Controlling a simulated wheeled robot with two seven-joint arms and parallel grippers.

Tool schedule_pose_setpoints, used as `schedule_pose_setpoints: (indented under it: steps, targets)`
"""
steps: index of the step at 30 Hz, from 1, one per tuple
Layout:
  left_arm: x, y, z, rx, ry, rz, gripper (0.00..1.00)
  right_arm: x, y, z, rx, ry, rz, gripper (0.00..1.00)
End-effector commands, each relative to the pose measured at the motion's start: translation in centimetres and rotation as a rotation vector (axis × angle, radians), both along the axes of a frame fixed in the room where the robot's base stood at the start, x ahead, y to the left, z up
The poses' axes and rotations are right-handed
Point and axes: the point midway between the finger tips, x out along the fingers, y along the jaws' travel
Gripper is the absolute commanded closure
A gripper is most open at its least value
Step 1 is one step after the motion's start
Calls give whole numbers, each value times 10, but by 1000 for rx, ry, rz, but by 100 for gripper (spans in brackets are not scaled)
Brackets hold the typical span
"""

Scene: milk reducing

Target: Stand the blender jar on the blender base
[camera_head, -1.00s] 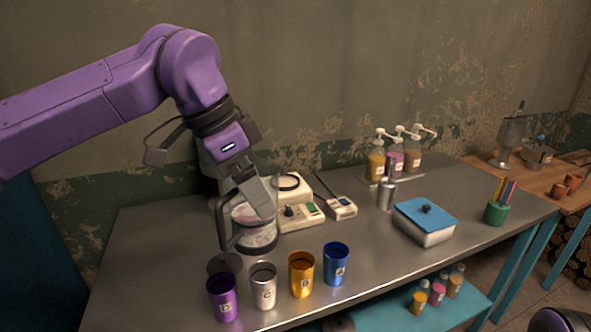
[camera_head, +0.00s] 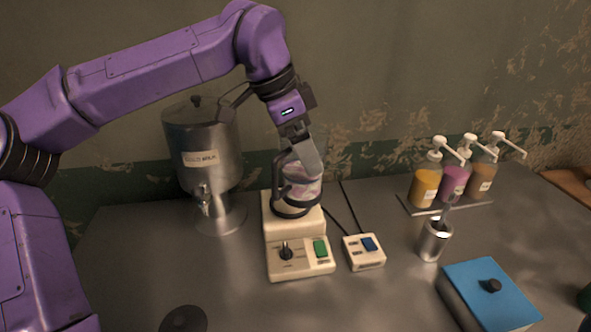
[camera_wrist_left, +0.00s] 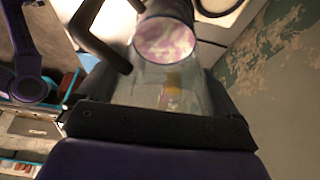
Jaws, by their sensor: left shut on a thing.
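The blender jar (camera_head: 301,190) is clear with a dark handle on its left side, a dark bottom ring and a pink and white mix inside. It is upright over the top of the cream blender base (camera_head: 293,256). I cannot tell whether its ring rests in the base or hovers just above. My left gripper (camera_head: 302,152) is shut on the jar near its upper part. In the left wrist view the jar (camera_wrist_left: 165,50) sits between the fingers, its mix visible through the wall. The base has a dark knob and a green switch. My right gripper is not in view.
A steel milk dispenser (camera_head: 205,150) stands left of the base. A small box with a blue switch (camera_head: 364,252) is to its right. Pump bottles (camera_head: 453,181), a steel cup (camera_head: 434,240) and a blue-lidded box (camera_head: 487,292) stand further right. A dark disc (camera_head: 184,319) lies at front left.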

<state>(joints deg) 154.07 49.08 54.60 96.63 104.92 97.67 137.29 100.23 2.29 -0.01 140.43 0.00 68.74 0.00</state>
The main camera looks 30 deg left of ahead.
Motion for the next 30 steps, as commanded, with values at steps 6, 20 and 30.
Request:
schedule_pose_setpoints:
  steps: [6, 20, 30]
  targets:
    - [33, 29, -13, -2, 1, 3, 73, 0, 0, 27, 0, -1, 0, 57]
    - [71, 59, -72, -1, -2, -1, 73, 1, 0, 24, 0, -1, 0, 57]
    - [77, 64, -113, -1, -3, -1, 73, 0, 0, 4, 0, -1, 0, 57]
